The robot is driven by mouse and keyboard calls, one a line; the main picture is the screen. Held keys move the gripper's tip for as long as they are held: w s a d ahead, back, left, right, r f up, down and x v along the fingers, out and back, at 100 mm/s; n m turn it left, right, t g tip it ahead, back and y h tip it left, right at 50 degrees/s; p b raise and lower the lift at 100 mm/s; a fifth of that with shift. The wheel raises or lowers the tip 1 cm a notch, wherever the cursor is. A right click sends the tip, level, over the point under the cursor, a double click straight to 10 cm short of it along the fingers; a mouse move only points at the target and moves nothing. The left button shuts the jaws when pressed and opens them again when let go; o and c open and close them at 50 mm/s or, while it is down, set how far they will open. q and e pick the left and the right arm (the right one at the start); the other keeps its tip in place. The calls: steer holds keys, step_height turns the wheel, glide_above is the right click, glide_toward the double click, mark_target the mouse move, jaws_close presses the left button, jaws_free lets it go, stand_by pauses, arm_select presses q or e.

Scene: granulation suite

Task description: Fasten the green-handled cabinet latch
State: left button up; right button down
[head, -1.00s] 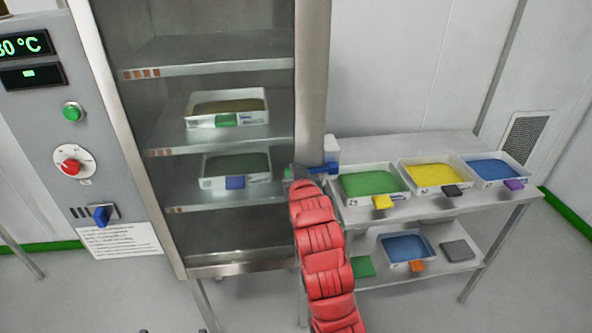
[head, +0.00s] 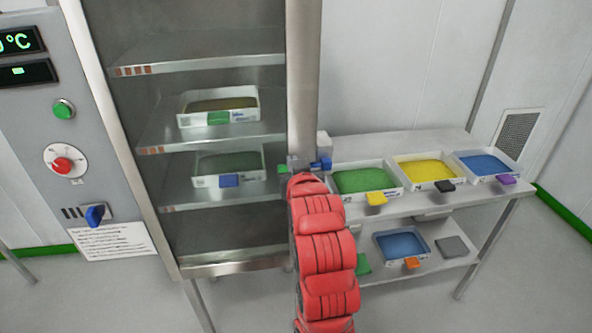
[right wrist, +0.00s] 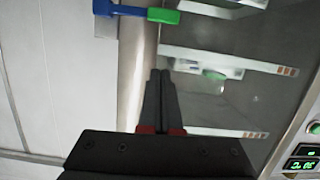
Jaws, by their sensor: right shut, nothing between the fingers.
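The latch is on the cabinet's right door post in the head view. Its green handle (head: 283,169) points left over the glass edge, and a blue part (head: 321,163) sticks out to the right of the post. In the right wrist view, turned upside down, the green handle (right wrist: 163,16) and blue bar (right wrist: 122,10) lie crosswise at the top. My right gripper (right wrist: 160,72) is shut and empty, its tips apart from the handle in that picture, over the post and glass edge. In the head view my red right arm mostly hides the gripper. My left gripper is out of view.
The cabinet's glass front (head: 230,75) shows shelves with white trays. A control panel (head: 35,110) with a blue lever (head: 95,215) stands left. A side table (head: 440,142) with several coloured trays stands right, close to my right arm.

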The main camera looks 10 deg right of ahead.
steer(key=shift+s+d, duration=0.1)
steer(key=shift+s, duration=0.8)
steer(key=shift+w, duration=0.1)
